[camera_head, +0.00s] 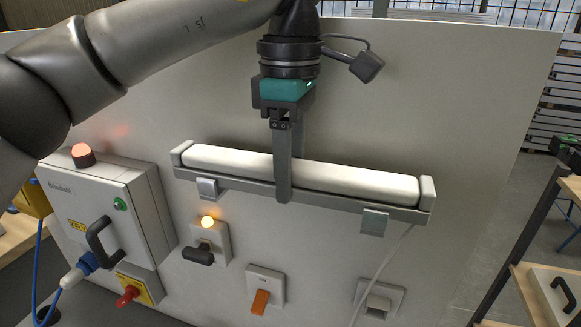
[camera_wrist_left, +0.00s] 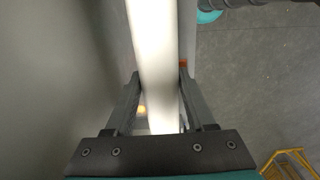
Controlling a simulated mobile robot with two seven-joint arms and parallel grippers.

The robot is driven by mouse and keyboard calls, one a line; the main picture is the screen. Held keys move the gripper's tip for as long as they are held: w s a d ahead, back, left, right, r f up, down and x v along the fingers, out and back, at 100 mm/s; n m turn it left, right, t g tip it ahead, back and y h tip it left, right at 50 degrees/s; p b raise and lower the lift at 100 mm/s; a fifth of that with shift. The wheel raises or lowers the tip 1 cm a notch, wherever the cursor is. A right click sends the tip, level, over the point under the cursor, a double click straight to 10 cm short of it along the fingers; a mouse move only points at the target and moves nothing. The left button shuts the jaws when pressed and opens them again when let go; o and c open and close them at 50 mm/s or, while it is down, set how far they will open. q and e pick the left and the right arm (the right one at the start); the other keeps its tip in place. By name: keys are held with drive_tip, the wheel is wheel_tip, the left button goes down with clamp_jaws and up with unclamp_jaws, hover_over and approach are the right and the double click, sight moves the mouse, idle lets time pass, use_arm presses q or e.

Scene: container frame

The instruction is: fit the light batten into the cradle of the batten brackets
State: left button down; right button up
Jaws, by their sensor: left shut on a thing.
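The light batten (camera_head: 350,181) is a long white tube on a grey backing with pale end caps. It lies along the upright panel, its right end lower in the head view. My left gripper (camera_head: 286,188) is shut on it near its middle, one finger in front and the other mostly hidden behind. In the left wrist view the batten (camera_wrist_left: 155,45) runs between the two fingers (camera_wrist_left: 160,80). Two small metal batten brackets, the left one (camera_head: 207,188) and the right one (camera_head: 374,222), show at its lower edge. Whether it is fully seated in them I cannot tell.
The panel (camera_head: 450,110) carries a grey box (camera_head: 95,205) with a handle, a lit orange lamp (camera_head: 207,222), and a switch with an orange lever (camera_head: 262,290). A pale cable (camera_head: 385,265) hangs from the batten's right end. A shelf (camera_head: 545,285) stands at the right.

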use_arm(q)
drive_tip(key=shift+f+b, duration=0.5)
drive_tip(key=shift+f, duration=0.25)
idle(0.6)
drive_tip(key=shift+c, duration=0.8)
unclamp_jaws()
wheel_tip(320, 180, up, 6)
drive_tip(key=shift+r, duration=0.25)
wheel_tip(320, 180, up, 9)
drive_tip(key=p, duration=0.2)
drive_tip(key=shift+p, duration=0.35)
drive_tip(key=shift+f, duration=0.1)
